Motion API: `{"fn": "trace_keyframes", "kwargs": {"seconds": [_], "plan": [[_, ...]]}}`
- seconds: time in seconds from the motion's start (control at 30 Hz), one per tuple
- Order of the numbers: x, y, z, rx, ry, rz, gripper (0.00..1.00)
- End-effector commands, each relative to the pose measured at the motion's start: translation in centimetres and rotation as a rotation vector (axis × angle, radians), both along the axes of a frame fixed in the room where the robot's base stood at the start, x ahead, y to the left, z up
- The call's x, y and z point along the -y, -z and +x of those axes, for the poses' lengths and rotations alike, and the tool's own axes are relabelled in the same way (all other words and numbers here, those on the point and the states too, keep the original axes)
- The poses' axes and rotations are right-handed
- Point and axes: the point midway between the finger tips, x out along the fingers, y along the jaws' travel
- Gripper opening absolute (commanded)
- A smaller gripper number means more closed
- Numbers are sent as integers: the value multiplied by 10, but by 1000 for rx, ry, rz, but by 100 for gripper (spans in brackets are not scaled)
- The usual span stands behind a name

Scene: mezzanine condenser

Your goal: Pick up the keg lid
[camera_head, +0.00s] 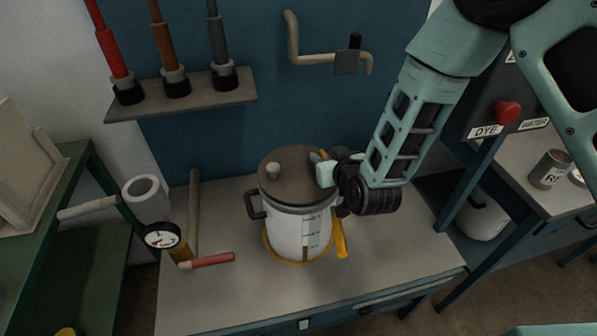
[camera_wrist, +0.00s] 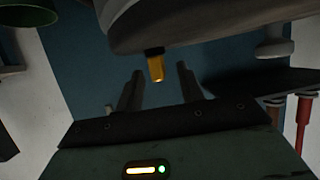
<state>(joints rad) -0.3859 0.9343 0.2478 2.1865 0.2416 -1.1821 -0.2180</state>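The keg lid (camera_head: 290,170) is a dark brown disc with a small pale knob. It sits on the white keg (camera_head: 285,232), which stands upright on the bench. My gripper (camera_head: 327,173) is at the lid's right rim. The wrist view appears upside down and shows the lid (camera_wrist: 215,32) as a dark curved band at the top, with the knob at right. A yellow tab (camera_wrist: 156,68) at the rim lies in line with the gap between my two spread fingers. I cannot tell whether they touch it. Nothing is gripped.
A dial gauge (camera_head: 162,237) and a red-handled pipe (camera_head: 213,260) are left of the keg. A shelf (camera_head: 185,97) with several tools hangs behind, beside a wall pipe (camera_head: 320,59). A control box with a red button (camera_head: 508,112) is at right. The bench's front right is clear.

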Motion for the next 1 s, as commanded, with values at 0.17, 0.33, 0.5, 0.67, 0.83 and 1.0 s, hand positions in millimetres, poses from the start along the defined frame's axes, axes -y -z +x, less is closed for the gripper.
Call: {"fn": "trace_keyframes", "kwargs": {"seconds": [0.17, 0.33, 0.5, 0.67, 0.83, 1.0], "plan": [[0, 0, 0, 1, 0, 0, 8], [0, -1, 0, 2, 0, 1, 0], [0, -1, 0, 2, 0, 1, 0], [0, -7, 0, 4, 0, 1, 0], [0, -24, 1, 6, 0, 2, 0], [0, -53, 1, 7, 0, 3, 0]]}}
